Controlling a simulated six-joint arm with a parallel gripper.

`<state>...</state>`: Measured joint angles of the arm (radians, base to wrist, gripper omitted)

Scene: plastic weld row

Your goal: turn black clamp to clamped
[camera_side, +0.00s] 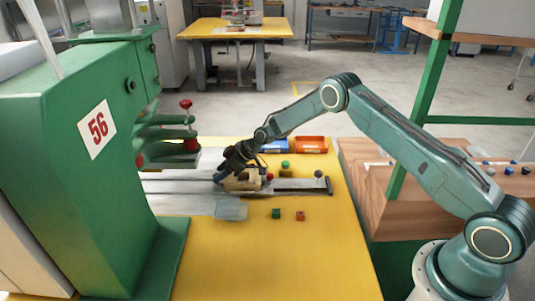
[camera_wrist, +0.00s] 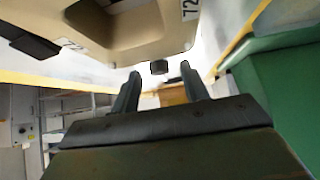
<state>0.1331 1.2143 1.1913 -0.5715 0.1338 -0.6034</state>
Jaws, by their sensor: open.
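My gripper (camera_side: 221,178) is low at the left end of a beige fixture block (camera_side: 243,182) on the metal slide. In the wrist view its two fingers (camera_wrist: 160,70) are apart. A small dark piece (camera_wrist: 159,67) shows in the gap between the fingertips, close under the beige block (camera_wrist: 135,28) marked 72. It may be the black clamp's handle; I cannot tell if the fingers touch it. In the side view my gripper hides that spot, so the clamp's position is not clear. A red knob (camera_side: 270,177) is at the block's right.
A green press (camera_side: 90,150) marked 56 stands left. A grey plate (camera_side: 231,209) and small green (camera_side: 276,214) and reddish (camera_side: 300,216) blocks lie in front. A dark knob (camera_side: 319,174) stands at the slide's right end. Blue (camera_side: 275,147) and orange (camera_side: 311,145) bins are behind.

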